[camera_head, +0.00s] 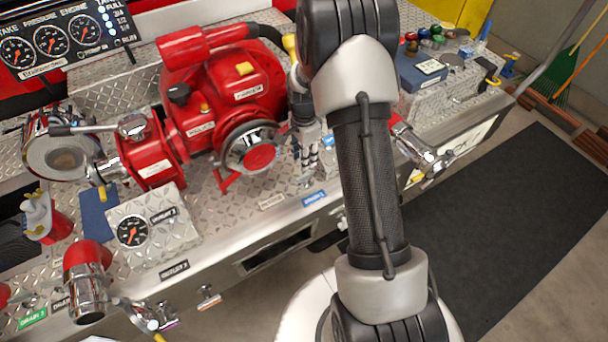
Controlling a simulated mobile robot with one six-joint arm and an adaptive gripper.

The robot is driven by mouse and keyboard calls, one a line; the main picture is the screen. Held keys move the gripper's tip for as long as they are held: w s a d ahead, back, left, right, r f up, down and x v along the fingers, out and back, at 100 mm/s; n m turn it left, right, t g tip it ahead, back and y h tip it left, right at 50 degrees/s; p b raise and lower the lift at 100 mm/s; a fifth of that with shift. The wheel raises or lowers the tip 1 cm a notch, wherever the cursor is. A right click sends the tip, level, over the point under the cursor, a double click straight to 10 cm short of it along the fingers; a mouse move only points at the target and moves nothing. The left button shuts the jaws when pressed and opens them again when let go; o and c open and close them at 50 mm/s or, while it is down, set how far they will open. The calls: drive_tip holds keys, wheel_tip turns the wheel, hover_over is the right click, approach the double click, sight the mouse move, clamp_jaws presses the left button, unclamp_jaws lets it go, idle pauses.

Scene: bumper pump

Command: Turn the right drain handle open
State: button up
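A blue label (314,198), its text too small to read surely, sits on the panel's front edge left of my arm. A small silver fitting (342,223) shows below and right of it, partly behind my arm; I cannot tell whether it is the right drain handle or how it is turned. A green label that seems to read DRAIN (32,318) is at the lower left. A small handle with a chrome stem (208,297) sticks out below the front edge, left of centre. My arm stands across the picture.
A red pump (225,90) with a chrome wheel (250,147) stands on the diamond-plate deck. A red-and-chrome outlet (87,282) is at the lower left, another (422,150) right of my arm. A black mat (500,215) covers the floor at right, clear of objects.

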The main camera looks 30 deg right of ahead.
sight(304, 175)
wheel_tip(304, 175, down, 9)
drive_tip(key=shift+r+b, duration=0.1)
drive_tip(key=shift+b, duration=0.9)
drive_tip(key=shift+c, duration=0.4)
clamp_jaws()
